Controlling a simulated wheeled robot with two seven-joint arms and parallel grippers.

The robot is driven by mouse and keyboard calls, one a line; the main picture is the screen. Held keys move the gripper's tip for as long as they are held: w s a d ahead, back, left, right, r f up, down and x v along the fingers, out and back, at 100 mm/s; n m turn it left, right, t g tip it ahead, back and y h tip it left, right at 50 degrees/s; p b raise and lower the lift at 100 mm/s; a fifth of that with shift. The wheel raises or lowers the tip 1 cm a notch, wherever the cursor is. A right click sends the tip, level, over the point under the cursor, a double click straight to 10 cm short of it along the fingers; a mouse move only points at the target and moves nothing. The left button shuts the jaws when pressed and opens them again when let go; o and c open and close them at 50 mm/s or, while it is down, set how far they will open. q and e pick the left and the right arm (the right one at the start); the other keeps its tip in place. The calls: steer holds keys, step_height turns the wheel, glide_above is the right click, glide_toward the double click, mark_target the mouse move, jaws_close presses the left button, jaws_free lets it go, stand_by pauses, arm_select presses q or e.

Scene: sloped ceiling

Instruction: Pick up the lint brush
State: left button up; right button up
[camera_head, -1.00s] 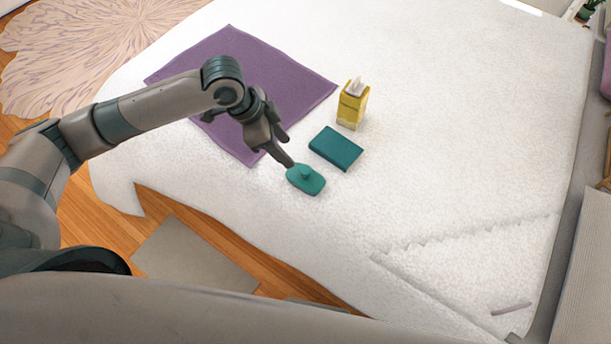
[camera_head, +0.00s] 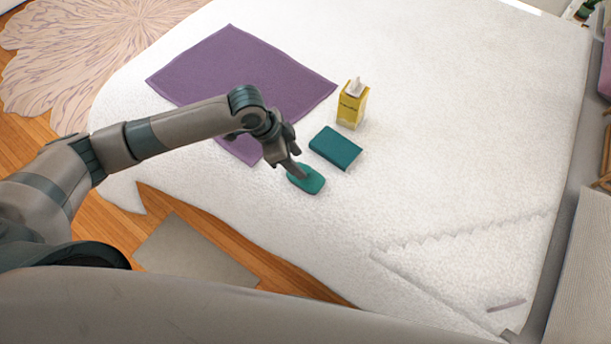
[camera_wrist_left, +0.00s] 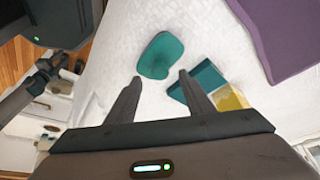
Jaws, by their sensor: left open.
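The lint brush (camera_head: 312,183) is a teal, rounded pad with a raised handle. It lies on the white bed in the head view. My left gripper (camera_head: 298,174) is just above it, covering part of its upper left and the handle. In the left wrist view, the lint brush (camera_wrist_left: 161,55) lies just beyond the open fingertips of my left gripper (camera_wrist_left: 158,77), roughly centred between them, with nothing held. Whether the fingers touch it cannot be told.
A dark teal book-like block (camera_head: 336,148) lies close to the brush, at its upper right. A yellow box with a white top (camera_head: 352,105) stands behind it. A purple cloth (camera_head: 230,65) is spread at the upper left. The white bed (camera_head: 460,130) is clear on the right.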

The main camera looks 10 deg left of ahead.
mark_target(305, 169)
arm_select(q)
steer(key=shift+p+x, duration=0.6)
steer(key=shift+x, duration=1.55)
steer(key=shift+r, duration=0.1)
jaws_close()
